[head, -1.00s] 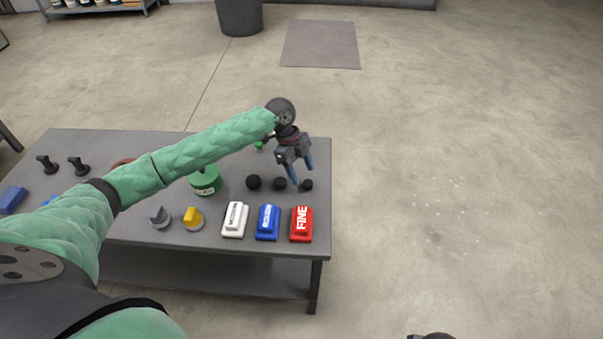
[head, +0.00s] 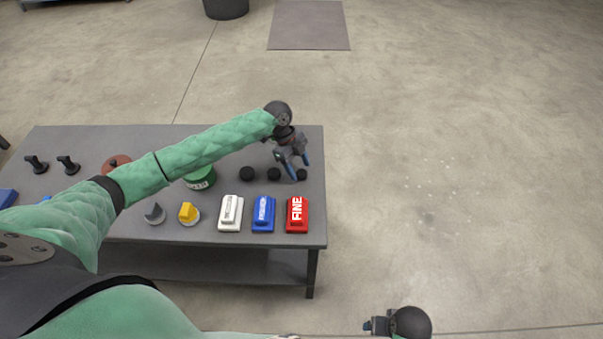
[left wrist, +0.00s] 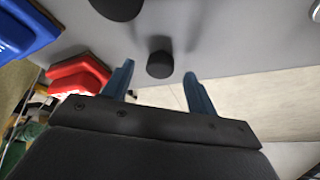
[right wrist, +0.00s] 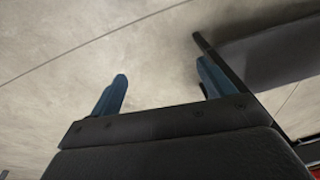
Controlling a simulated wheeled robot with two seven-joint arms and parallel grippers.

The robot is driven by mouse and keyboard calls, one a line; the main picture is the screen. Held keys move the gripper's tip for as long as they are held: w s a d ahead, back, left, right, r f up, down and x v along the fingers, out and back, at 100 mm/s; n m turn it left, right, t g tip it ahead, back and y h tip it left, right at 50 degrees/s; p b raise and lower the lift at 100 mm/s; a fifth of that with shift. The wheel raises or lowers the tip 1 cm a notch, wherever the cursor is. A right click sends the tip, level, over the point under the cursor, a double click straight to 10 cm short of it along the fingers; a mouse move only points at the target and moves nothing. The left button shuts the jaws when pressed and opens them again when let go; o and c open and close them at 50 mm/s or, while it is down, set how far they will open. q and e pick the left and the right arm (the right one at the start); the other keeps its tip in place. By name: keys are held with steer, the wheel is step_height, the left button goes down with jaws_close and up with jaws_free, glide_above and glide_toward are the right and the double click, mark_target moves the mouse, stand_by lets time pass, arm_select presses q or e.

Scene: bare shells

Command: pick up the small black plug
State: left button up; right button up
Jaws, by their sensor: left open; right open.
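Several round black plugs stand in a row near the right end of the grey table (head: 225,236). The small black plug (head: 302,174) is the rightmost and looks smallest. The middle plug (head: 274,174) and the left plug (head: 246,174) are beside it. My left gripper (head: 299,169) is open and empty, pointing down over the small plug. In the left wrist view the small plug (left wrist: 160,65) shows between the two spread blue fingers, apart from both. My right gripper (right wrist: 162,76) is open and empty, over bare floor; only part of it shows in the head view.
White (head: 231,212), blue (head: 264,213) and red (head: 297,214) blocks line the table's front edge near the plugs. A green round container (head: 200,179), a yellow knob (head: 188,212) and a grey knob (head: 155,213) stand further left. Floor right of the table is clear.

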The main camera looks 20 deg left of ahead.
arm_select(q)
steer(key=shift+s+d+f, duration=0.1)
steer(key=shift+d+f, duration=0.1)
steer(key=shift+f, duration=0.35)
arm_select(e)
steer(key=shift+f, duration=0.8)
arm_select(q)
steer(key=c, duration=1)
steer(key=shift+c, duration=0.4)
steer(key=shift+r, duration=0.1)
